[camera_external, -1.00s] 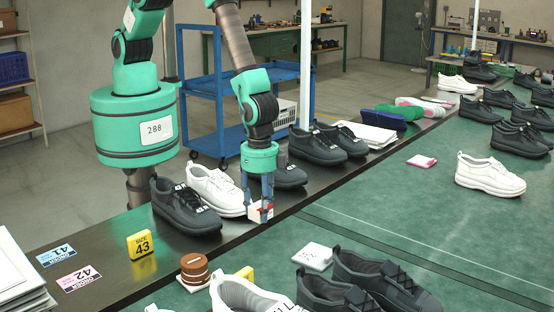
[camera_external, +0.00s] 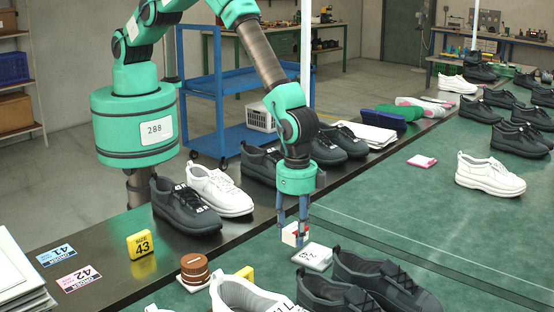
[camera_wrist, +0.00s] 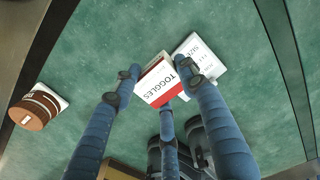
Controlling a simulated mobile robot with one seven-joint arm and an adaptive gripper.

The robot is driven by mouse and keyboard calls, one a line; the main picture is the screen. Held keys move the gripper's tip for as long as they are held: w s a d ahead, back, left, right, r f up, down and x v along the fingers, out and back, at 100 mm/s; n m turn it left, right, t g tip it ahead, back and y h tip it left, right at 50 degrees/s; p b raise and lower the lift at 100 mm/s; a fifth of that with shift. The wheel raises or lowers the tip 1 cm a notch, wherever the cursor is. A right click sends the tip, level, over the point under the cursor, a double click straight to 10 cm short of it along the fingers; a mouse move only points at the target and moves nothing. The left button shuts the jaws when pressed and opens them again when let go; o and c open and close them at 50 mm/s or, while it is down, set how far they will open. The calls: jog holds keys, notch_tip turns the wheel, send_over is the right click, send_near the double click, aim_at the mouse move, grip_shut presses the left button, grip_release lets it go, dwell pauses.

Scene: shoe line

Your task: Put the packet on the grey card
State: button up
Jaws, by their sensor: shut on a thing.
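The packet (camera_external: 289,236) is a small white box with a red band; in the wrist view (camera_wrist: 160,88) it reads "TOGGLES". My gripper (camera_external: 297,238) is shut on it, with fingers at its sides in the wrist view (camera_wrist: 157,78). A pale grey-white card (camera_external: 314,257) with dark print lies on the green surface, just right of the packet. In the wrist view this card (camera_wrist: 206,57) is beside the packet, partly hidden by a finger. The gap between packet and card, and the packet's height, are hard to tell.
Dark shoes (camera_external: 368,278) and a white shoe (camera_external: 245,295) stand close in front of the card. Green surface to the right (camera_external: 400,215) is clear.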

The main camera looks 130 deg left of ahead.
jog(key=shift+w+d, duration=0.1)
jog(key=shift+w, duration=0.95)
jog(key=shift+f, duration=0.1)
jog(key=shift+f, duration=1.75)
jog(key=shift+f, duration=0.15)
jog(key=o, duration=1.2)
jog(key=shift+r, duration=0.2)
jog(key=shift+r, duration=6)
